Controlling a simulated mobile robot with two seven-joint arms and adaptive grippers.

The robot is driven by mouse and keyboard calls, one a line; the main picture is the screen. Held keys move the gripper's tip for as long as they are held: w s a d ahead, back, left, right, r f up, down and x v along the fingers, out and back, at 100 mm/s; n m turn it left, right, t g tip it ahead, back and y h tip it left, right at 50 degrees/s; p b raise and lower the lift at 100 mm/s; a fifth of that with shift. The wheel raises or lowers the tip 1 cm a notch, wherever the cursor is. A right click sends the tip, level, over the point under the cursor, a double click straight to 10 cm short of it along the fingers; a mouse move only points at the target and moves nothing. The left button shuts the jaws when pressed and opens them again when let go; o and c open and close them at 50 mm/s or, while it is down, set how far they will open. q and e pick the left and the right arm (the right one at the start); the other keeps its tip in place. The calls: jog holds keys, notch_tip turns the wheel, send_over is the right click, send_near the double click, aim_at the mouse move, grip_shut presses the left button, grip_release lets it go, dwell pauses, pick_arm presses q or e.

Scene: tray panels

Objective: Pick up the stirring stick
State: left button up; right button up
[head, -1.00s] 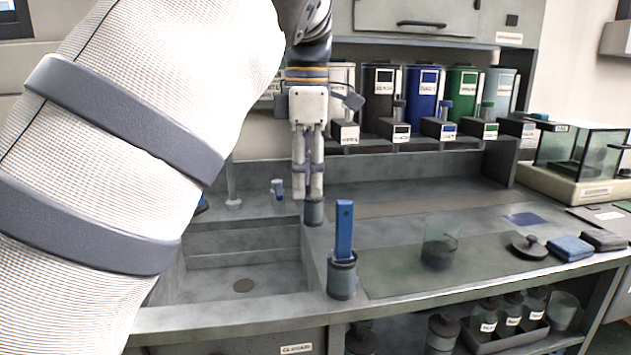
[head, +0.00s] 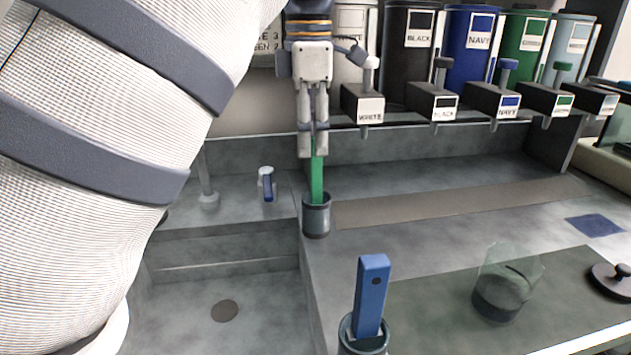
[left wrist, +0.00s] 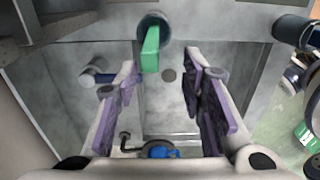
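A green stick (head: 317,178) stands upright in a small dark grey cup (head: 316,220) on the counter by the sink. A blue stick (head: 371,290), slightly tilted, stands in a second dark cup (head: 350,343) nearer the front. My left gripper (head: 312,152) points down just above the green stick, and its fingertips overlap the stick's top in the head view. In the left wrist view, my left gripper (left wrist: 160,85) has its purple-padded fingers apart with nothing between them. The green stick (left wrist: 151,47) and its cup (left wrist: 152,22) lie beyond the fingertips. My right gripper is not in view.
The sink basin (head: 195,310) is left of the cups. A clear beaker (head: 505,285) and a dark lid (head: 612,280) sit at the right. Labelled canisters with taps, including a navy one (head: 468,45), line the back. The counter middle is clear.

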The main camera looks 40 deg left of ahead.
aim_at(316, 172)
pick_arm(q)
jog(key=f, duration=0.2)
jog(key=w+f, duration=0.1)
jog(key=f, duration=0.4)
jog(key=shift+w+f, duration=0.25)
jog(key=shift+f, duration=0.1)
grip_shut()
